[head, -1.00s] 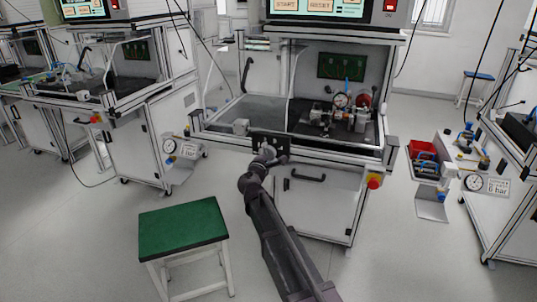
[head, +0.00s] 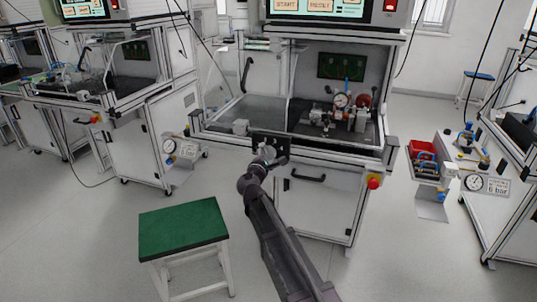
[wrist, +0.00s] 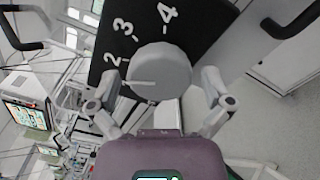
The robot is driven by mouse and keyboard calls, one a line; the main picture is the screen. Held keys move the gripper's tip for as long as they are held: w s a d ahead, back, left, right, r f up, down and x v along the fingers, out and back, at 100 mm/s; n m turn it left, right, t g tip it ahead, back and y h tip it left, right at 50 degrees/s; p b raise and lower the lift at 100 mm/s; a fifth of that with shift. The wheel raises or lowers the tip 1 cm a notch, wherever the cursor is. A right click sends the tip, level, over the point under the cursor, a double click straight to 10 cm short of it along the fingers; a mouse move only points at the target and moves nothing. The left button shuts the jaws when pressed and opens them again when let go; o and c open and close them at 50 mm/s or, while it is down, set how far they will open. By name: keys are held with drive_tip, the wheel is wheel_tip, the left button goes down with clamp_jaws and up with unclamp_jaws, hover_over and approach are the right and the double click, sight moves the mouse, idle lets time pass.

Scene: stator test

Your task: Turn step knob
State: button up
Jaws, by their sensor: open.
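The step knob (wrist: 160,72) is a round light-grey knob with a pale pointer line, on a black panel (wrist: 205,25) with white numbers 2, 3 and 4. The pointer line lies toward the left in the wrist view, nearest the 2. My gripper (wrist: 163,88) is open, with one finger on each side of the knob; I cannot tell whether they touch it. In the head view my gripper (head: 268,155) is at the dark panel (head: 277,142) on the front of the middle test bench, and it hides the knob.
The middle bench (head: 318,205) has a black handle (head: 308,178) and a red emergency button (head: 373,182) right of the panel. A green-topped stool (head: 183,228) stands left of my arm. A parts shelf with a red bin (head: 423,150) is at the right.

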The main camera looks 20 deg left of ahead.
drive_tip(key=s, duration=1.1)
drive_tip(key=shift+s, duration=0.2)
drive_tip(key=d+f+m+g+h, duration=0.2)
drive_tip(key=d+f+m+g, duration=0.15)
drive_tip(key=d, duration=0.65)
drive_tip(key=d+f+m+g+h, duration=0.2)
drive_tip(key=d+f+m, duration=0.25)
drive_tip(key=d, duration=0.45)
drive_tip(key=d+f+m+g+h, duration=0.25)
drive_tip(key=d+m, duration=0.25)
drive_tip(key=d, duration=0.5)
drive_tip(key=s+d+f+m+g+y, duration=0.35)
drive_tip(key=s+d+m+g, duration=0.2)
drive_tip(key=s+d, duration=0.2)
drive_tip(key=s+d+f+m+g+y, duration=0.3)
drive_tip(key=s+d+f+m+g, duration=0.3)
drive_tip(key=d, duration=0.3)
wheel_tip(320, 180, up, 27)
drive_tip(key=s+t+p, duration=0.1)
drive_tip(key=p, duration=2.4)
drive_tip(key=shift+a+p, duration=0.3)
drive_tip(key=shift+t, duration=0.25)
